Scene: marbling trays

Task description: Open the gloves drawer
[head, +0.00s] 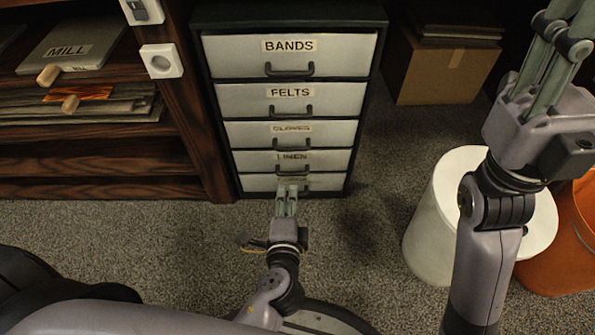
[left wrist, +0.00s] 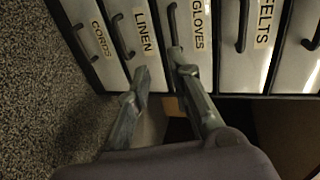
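The gloves drawer (head: 245,134) is the middle one in a dark cabinet and looks shut, flush with the others. Its label is partly blurred in the head view but reads clearly in the left wrist view, where the drawer front (left wrist: 191,12) has a dark handle (left wrist: 172,22). My left gripper (head: 287,190) is low in front of the cabinet. In the left wrist view its fingers (left wrist: 158,62) are apart with nothing between them; one fingertip overlaps the lower end of the gloves handle, contact unclear. My right gripper (head: 545,60) is raised at the upper right, its tips cut off.
Bands (head: 235,58), felts (head: 238,98) and linen (head: 248,160) drawers look shut. A wooden shelf (head: 200,120) stands left of the cabinet. A cardboard box (head: 445,75), white bin (head: 428,235) and orange bucket (head: 560,265) are to the right. Carpet is clear between cabinet and bin.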

